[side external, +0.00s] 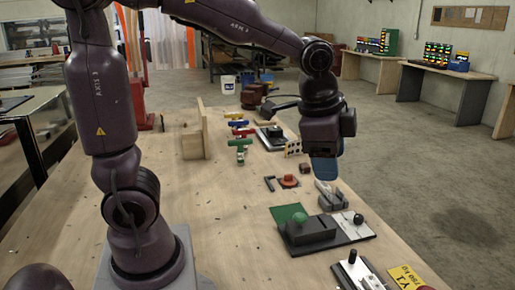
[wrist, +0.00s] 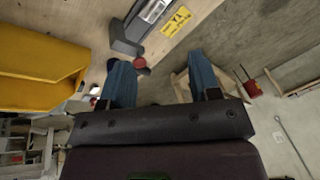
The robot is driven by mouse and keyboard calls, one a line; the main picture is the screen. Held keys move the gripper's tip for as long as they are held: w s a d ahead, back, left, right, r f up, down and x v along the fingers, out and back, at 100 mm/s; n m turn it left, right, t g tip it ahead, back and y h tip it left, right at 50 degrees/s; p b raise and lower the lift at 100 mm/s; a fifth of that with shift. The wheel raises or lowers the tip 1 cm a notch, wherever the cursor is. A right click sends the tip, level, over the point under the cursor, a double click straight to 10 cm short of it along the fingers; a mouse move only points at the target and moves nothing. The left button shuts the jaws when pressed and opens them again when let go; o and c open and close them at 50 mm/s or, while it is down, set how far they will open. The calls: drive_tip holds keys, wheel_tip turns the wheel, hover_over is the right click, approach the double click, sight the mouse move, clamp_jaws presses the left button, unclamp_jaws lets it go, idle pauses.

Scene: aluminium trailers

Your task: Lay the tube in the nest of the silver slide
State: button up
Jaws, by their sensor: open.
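My gripper (side external: 323,176) points down over the right part of the bench in the side external view, above a small grey block with a pale piece on it (side external: 332,201). Its blue fingers stand wide apart in the wrist view (wrist: 158,58), with nothing held between them. A silver piece with a black knob (side external: 354,271) sits on a dark plate at the front edge; a silver part also shows at the top of the wrist view (wrist: 153,10). I cannot tell for sure which piece is the silver slide. The tube and nest cannot be made out clearly.
A dark block with a green knob (side external: 311,229) stands on a green and dark plate, beside a black knob (side external: 358,219). A yellow sign (side external: 407,277) lies at the front. Coloured parts (side external: 241,132) and a wooden upright (side external: 204,130) stand farther back.

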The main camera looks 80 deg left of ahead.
drive_tip(key=s+a+r+n+t, duration=0.1)
drive_tip(key=s+r+n+t, duration=0.1)
drive_tip(key=s+n, duration=0.5)
drive_tip(key=s, duration=0.5)
drive_tip(key=shift+a+n+h, duration=0.2)
drive_tip(key=shift+n+h, duration=0.1)
drive_tip(key=shift+n, duration=0.1)
